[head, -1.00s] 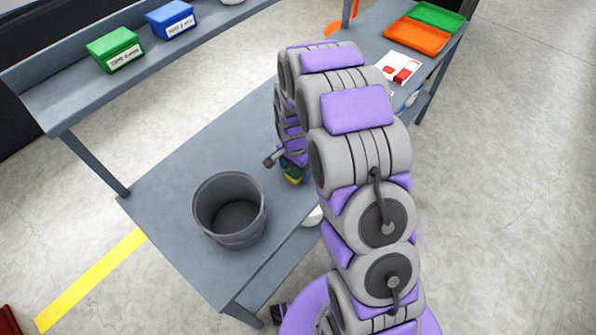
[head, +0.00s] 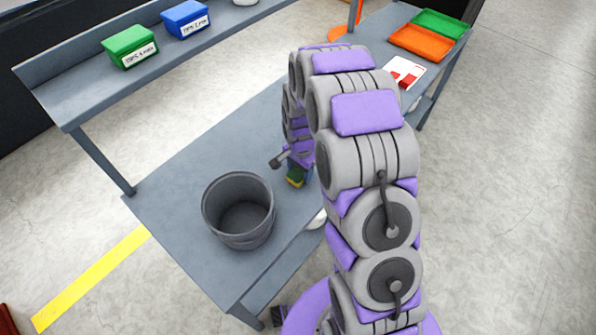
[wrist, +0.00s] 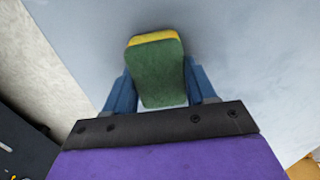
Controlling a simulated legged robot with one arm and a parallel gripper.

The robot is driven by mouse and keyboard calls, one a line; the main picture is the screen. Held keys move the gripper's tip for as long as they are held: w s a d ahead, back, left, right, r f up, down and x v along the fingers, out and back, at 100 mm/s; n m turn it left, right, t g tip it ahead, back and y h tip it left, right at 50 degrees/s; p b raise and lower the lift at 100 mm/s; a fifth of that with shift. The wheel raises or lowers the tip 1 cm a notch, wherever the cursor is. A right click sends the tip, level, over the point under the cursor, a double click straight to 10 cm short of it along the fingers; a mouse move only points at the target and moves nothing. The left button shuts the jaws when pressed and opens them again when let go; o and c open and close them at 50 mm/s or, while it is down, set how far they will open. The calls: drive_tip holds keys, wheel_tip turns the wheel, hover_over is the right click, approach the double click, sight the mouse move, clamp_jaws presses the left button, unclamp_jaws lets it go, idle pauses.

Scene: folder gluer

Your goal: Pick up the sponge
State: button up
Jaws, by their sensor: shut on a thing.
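The sponge (wrist: 158,75) is green with a yellow layer and sits between the two blue fingers of my gripper (wrist: 161,88) in the wrist view. The fingers are shut on its sides. My gripper (head: 299,170) is mostly hidden there by my arm. I cannot tell whether the sponge touches the tabletop.
A dark grey bucket (head: 238,212) stands on the table left of the sponge. A green bin (head: 130,46) and a blue bin (head: 186,19) stand on the shelf behind. Orange (head: 420,41) and green (head: 438,22) trays lie at the far right end. The table between bucket and shelf is clear.

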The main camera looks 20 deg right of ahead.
drive_tip(key=d+r+p, duration=0.1)
drive_tip(key=d+r, duration=0.1)
drive_tip(key=r, duration=0.1)
drive_tip(key=shift+d+r, duration=0.1)
drive_tip(key=shift+d, duration=0.3)
drive_tip(key=shift+s+r, duration=0.25)
drive_tip(key=s, duration=0.2)
drive_tip(key=s+p, duration=0.1)
drive_tip(key=s, duration=0.3)
drive_tip(key=shift+d+r+p, duration=0.3)
drive_tip(key=shift+d+p, duration=0.05)
drive_tip(key=shift+p, duration=0.05)
drive_tip(key=s+d+p, duration=0.1)
drive_tip(key=s+d, duration=0.3)
drive_tip(key=s, duration=0.4)
drive_tip(key=shift+d+r, duration=0.15)
drive_tip(key=shift+r, duration=0.15)
